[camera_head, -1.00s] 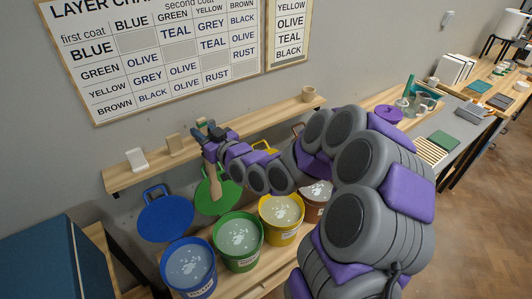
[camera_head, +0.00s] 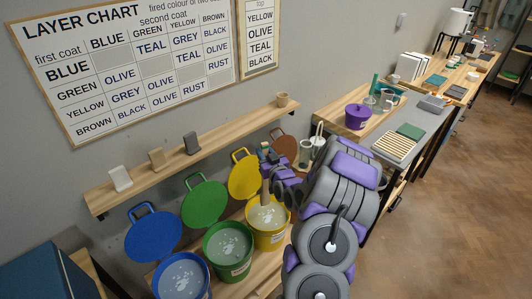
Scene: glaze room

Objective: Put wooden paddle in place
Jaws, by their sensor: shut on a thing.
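The wooden paddle (camera_head: 265,194) is tan and hangs roughly upright below my gripper (camera_head: 268,163). My gripper is shut on its upper end. The paddle's lower end is over or in the yellow bucket (camera_head: 270,240); I cannot tell if it touches the pale speckled glaze. The green bucket (camera_head: 229,262) and blue bucket (camera_head: 184,284) stand open to the left with similar glaze. My arm comes in from the right and hides what is beside the yellow bucket.
Blue (camera_head: 153,236), green (camera_head: 204,204), yellow (camera_head: 244,177) and brown (camera_head: 284,147) lids lean behind the buckets. A purple pot (camera_head: 358,116) stands on the bench at right. A layer chart hangs above.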

